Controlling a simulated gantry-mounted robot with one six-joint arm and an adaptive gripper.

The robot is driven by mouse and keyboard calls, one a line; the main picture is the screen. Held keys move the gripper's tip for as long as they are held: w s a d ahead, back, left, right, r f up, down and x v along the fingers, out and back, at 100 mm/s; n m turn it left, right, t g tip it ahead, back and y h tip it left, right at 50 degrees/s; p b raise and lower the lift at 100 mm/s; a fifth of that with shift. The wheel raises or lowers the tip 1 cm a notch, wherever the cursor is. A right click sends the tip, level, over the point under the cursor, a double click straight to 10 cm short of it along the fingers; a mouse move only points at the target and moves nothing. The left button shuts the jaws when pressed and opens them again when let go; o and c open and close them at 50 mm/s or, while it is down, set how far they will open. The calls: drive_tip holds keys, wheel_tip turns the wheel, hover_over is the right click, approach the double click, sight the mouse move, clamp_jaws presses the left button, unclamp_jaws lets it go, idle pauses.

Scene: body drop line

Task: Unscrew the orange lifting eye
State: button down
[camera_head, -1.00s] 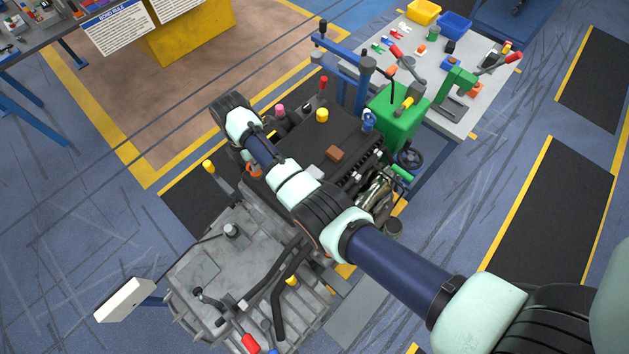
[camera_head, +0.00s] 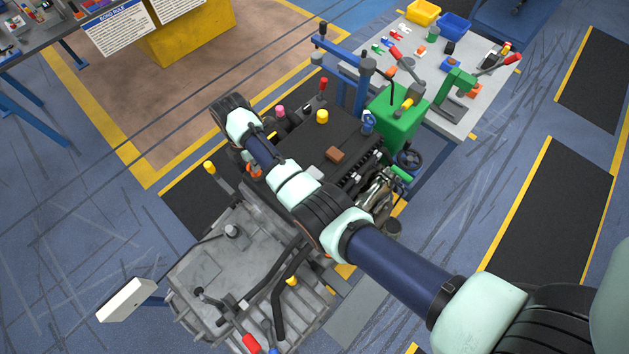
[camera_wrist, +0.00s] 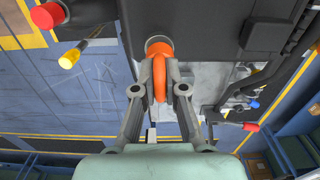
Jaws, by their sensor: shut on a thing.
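The orange lifting eye (camera_wrist: 160,50) shows in the wrist view at the top middle, at a round grey seat on the dark block. My gripper (camera_wrist: 161,88) has a finger on each side of its ring and is shut on it. In the head view, a small part of the orange eye (camera_head: 256,171) shows beside my wrist, near the left edge of the dark engine top (camera_head: 318,137). My arm hides my fingers there.
A grey cast housing (camera_head: 205,265) with dark hoses lies in front of the engine. A red knob (camera_wrist: 47,16) and a yellow knob (camera_wrist: 69,59) stand left in the wrist view. A bench (camera_head: 480,97) with tools and bins is at the back right.

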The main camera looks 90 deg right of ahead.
drive_tip(key=shift+r+p, duration=2.25)
drive_tip(key=shift+r, duration=0.3)
